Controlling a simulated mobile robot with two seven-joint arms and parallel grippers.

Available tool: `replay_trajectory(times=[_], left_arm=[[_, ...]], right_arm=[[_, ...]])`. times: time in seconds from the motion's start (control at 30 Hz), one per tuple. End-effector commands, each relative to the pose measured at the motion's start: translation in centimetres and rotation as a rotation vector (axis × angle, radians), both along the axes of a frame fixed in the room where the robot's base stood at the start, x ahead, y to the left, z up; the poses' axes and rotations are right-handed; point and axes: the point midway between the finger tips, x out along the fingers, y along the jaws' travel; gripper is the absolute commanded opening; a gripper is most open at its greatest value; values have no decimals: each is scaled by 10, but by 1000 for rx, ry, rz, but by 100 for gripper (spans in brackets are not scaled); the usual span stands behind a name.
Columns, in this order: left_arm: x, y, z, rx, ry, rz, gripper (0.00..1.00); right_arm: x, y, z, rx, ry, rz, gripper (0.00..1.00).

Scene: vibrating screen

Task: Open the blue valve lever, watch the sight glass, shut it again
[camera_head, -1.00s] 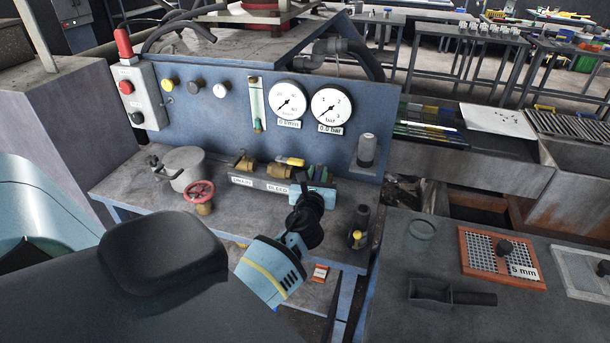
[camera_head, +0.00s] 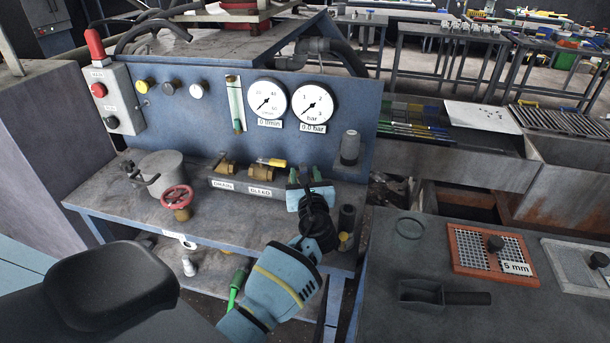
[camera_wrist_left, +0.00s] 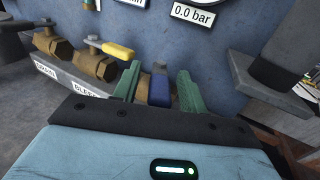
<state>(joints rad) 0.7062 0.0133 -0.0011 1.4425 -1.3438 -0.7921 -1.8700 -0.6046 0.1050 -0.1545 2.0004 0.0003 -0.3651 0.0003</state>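The blue valve lever (camera_wrist_left: 158,86) stands upright between the two green fingers of my left gripper (camera_wrist_left: 157,90) in the left wrist view. The fingers are apart, one on each side of it, and narrow gaps seem to show; contact is not clear. In the head view my left gripper (camera_head: 307,178) is at the right end of the valve row and mostly hides the lever. The sight glass (camera_head: 236,104) is a narrow upright tube on the blue panel, left of the dials. My right gripper is not in view.
The yellow-handled bleed valve (camera_head: 262,168) and the brass drain valve (camera_head: 226,167) sit left of my gripper. A red handwheel (camera_head: 177,196) and grey pot (camera_head: 163,174) stand further left. The bar gauge (camera_head: 312,104) reads 0.0. A dark cylinder (camera_head: 347,218) stands close right.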

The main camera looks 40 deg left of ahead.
Motion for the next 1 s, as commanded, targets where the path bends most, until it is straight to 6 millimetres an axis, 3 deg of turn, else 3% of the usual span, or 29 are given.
replay_trajectory(times=[0.37, 0.7, 1.0], left_arm=[[-3, -4, 2, 0, -3, -2, 44], [-40, -39, 1, -1, -1, -2, 44], [-56, -54, 1, -1, -2, -1, 44]], right_arm=[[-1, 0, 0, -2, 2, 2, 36], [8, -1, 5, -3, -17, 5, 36], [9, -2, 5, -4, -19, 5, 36]])
